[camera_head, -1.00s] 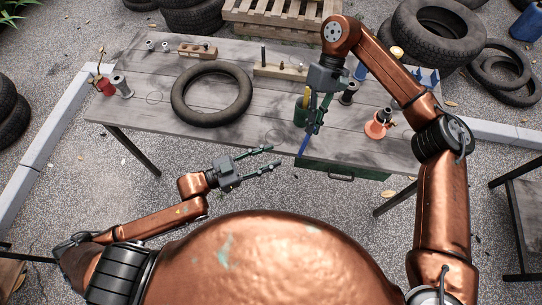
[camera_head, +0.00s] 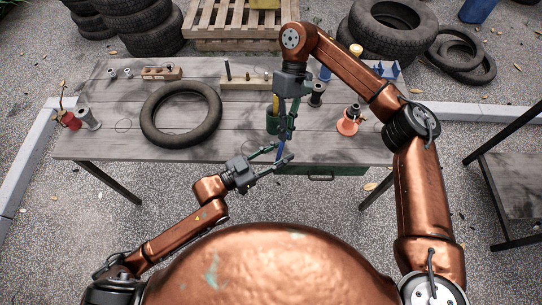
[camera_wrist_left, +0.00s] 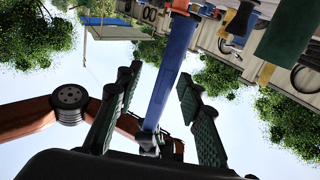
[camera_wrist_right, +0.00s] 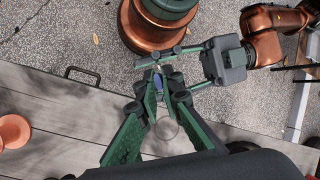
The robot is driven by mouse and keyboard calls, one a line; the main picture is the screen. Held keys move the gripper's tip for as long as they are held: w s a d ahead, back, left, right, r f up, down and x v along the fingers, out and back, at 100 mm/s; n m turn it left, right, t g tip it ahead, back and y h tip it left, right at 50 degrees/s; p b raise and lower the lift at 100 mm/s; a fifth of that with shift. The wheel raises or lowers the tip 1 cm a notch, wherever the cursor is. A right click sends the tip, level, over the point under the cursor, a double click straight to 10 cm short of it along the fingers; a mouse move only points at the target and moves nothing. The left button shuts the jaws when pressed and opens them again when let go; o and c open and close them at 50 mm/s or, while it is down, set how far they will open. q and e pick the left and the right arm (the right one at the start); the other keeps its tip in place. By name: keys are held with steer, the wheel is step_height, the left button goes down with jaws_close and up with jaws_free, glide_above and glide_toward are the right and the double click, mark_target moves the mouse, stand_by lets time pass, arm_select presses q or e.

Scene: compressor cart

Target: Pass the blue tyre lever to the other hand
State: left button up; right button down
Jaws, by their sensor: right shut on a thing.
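The blue tyre lever (camera_head: 281,148) hangs roughly upright from my right gripper (camera_head: 288,127), which is shut on its upper part, over the table's front edge. In the right wrist view the lever (camera_wrist_right: 157,82) shows small between the fingertips. My left gripper (camera_head: 280,155) is open at the lever's lower part, coming from the left. In the left wrist view the lever (camera_wrist_left: 170,80) stands between the two spread fingers, with a gap on each side. Whether either left finger touches it, I cannot tell.
A green cup (camera_head: 272,123) with a yellow-handled tool stands just behind the grippers. A tyre (camera_head: 181,114) lies on the wooden table (camera_head: 100,145). A green drawer (camera_head: 325,171) hangs under the front edge.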

arm_select(q)
steer(key=shift+w+d, duration=0.1)
steer(key=shift+d, duration=0.1)
steer(key=shift+c, duration=0.5)
jaws_close()
arm_select(e)
steer(key=c, duration=2)
jaws_free()
